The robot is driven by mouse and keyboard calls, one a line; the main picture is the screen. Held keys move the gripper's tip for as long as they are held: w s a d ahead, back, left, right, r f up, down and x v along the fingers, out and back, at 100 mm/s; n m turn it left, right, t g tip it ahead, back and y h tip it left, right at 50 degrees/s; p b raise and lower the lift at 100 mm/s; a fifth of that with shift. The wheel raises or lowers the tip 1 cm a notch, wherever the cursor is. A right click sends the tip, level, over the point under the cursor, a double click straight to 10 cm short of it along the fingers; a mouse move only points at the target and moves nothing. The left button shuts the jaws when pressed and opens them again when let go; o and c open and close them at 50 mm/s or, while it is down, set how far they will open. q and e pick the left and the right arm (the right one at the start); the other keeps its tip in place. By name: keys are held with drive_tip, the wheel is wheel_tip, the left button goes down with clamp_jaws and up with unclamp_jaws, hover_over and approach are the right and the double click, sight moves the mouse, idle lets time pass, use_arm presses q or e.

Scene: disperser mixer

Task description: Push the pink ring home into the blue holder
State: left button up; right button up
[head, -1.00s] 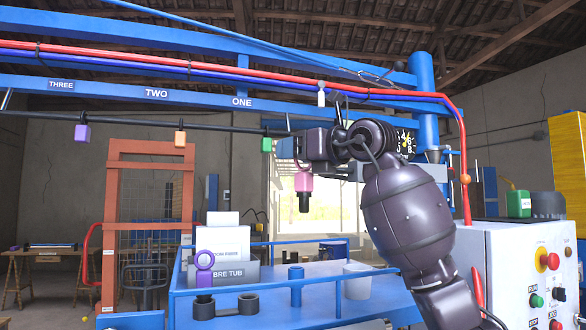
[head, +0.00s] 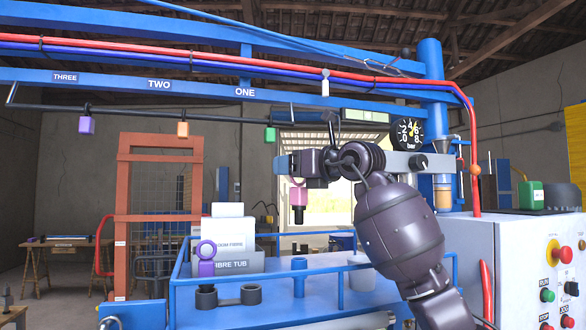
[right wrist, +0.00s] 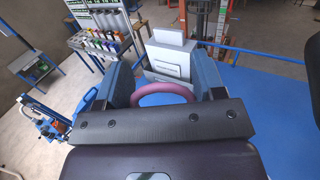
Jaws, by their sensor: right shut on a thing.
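My right gripper (head: 284,165) is shut on the pink ring (head: 298,195), which hangs below the jaws with a dark stem pointing down. In the right wrist view the pink loop (right wrist: 165,92) shows between the two fingers. A short blue cylinder (head: 299,263), apparently the blue holder, stands upright on the blue deck below the pink ring in the picture. A clear gap shows between the stem and the cylinder. Whether they line up in depth, I cannot tell. My left gripper is not in view.
A white cup (head: 361,273) stands right of the blue cylinder. Boxes, including a fibre tub (head: 235,265), stand behind. A blue rail (head: 230,302) edges the deck.

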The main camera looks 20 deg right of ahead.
sight(294, 194)
drive_tip(key=shift+f+b, duration=1.35)
drive_tip(key=shift+f, duration=0.45)
drive_tip(key=shift+f+b, duration=0.7)
drive_tip(key=shift+f, duration=0.35)
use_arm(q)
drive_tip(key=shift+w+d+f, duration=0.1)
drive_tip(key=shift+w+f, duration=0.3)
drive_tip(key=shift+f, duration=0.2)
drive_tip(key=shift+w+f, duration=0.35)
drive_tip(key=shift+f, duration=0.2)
use_arm(e)
drive_tip(key=shift+f, duration=0.1)
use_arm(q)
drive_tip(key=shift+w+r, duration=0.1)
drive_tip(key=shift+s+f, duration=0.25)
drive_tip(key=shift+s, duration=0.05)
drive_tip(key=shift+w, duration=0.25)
